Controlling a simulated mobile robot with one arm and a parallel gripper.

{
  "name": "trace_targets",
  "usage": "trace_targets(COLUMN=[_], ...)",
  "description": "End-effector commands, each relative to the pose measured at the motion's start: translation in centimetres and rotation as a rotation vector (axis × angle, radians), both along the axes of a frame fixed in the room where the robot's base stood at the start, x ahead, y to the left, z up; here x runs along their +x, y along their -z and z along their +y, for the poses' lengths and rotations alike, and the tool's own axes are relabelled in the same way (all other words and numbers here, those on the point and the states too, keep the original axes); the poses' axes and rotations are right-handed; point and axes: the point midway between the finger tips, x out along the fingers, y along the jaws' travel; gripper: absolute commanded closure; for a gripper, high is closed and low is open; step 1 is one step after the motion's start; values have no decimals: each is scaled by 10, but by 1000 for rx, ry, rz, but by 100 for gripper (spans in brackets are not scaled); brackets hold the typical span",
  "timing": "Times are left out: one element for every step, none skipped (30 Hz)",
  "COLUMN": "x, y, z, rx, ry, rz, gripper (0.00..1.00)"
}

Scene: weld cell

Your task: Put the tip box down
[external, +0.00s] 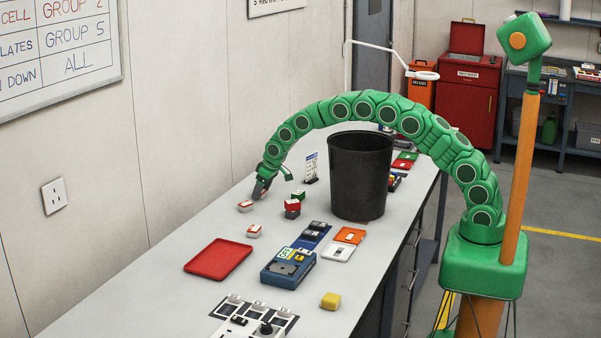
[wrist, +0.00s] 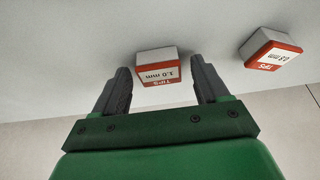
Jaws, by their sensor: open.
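A small white tip box with a red label band reading 1.0 mm (wrist: 158,66) stands on the bench, between or just ahead of my fingertips in the wrist view. My gripper (wrist: 162,80) is open, with a narrow gap beside the box on each side. In the external view my gripper (external: 259,192) is low over the bench, beside a white and red box (external: 245,206) that appears to be the same one. A second tip box, marked 0.8 mm (wrist: 270,48), stands to the right in the wrist view.
A red tray (external: 218,258), another small white and red box (external: 254,231) and a blue device (external: 288,267) lie nearer the camera. Small red and green boxes (external: 292,208) and a tall black bin (external: 360,175) stand right of my gripper. The wall is close on the left.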

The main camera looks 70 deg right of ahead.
Motion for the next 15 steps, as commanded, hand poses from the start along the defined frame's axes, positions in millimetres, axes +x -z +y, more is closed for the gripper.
trace_targets(x=[-1,-1,-2,-3,-4,-5,-6,-8,-10,-11,-13,-15,-16,-18,-20], y=[-2,-4,-6,-8,-10,-13,-15,-18,-22,-26,-30,-35,-39,-43,-49], z=[0,0,0,0,0,0,0,0,0,0,0,0,0,0,0], rx=[0,0,0,0,0,0,0,0,0,0,0,0,0,0,0], ry=[0,0,0,0,0,0,0,0,0,0,0,0,0,0,0], rz=[-1,-1,-1,-1,0,0,0,0,1,1,1,0,0,0,0], gripper=[26,26,26,26,26,26,26,26,26,26,26,26,26,26,26])
